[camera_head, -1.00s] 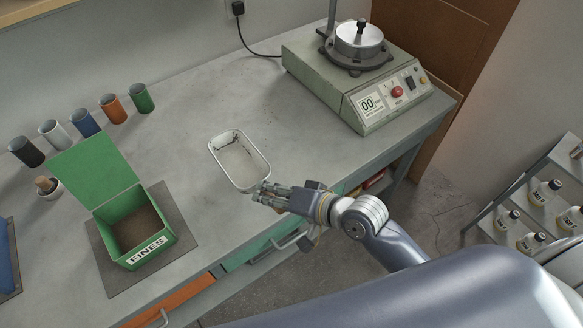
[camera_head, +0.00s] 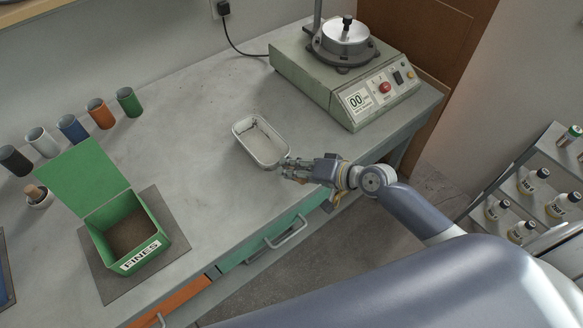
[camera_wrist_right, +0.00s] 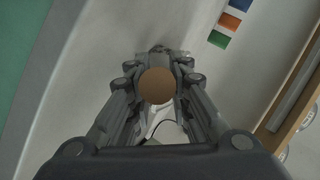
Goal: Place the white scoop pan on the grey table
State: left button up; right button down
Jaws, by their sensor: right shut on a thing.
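The white scoop pan (camera_head: 245,146) is a shallow, rounded rectangular pan with dark marks inside, over the right part of the grey table (camera_head: 205,110). My right gripper (camera_head: 290,168) is at the pan's near right end and is shut on it. In the right wrist view, a round brown end (camera_wrist_right: 157,86), probably the pan's handle, sits between the fingers of my right gripper (camera_wrist_right: 160,75). My left gripper is not in view.
A green box marked FINES (camera_head: 128,240) stands open on a dark mat (camera_head: 178,245) at the left. Several coloured cups (camera_head: 100,114) line the back. A shaker machine (camera_head: 345,85) stands at the far right.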

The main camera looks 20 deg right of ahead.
jog(key=c, duration=1.5)
grip_release()
jog(key=shift+o, duration=0.2)
jog(key=b+v, duration=0.1)
jog(key=v, duration=1.1)
jog(key=shift+b, duration=0.35)
jog(key=shift+s+f, duration=0.1)
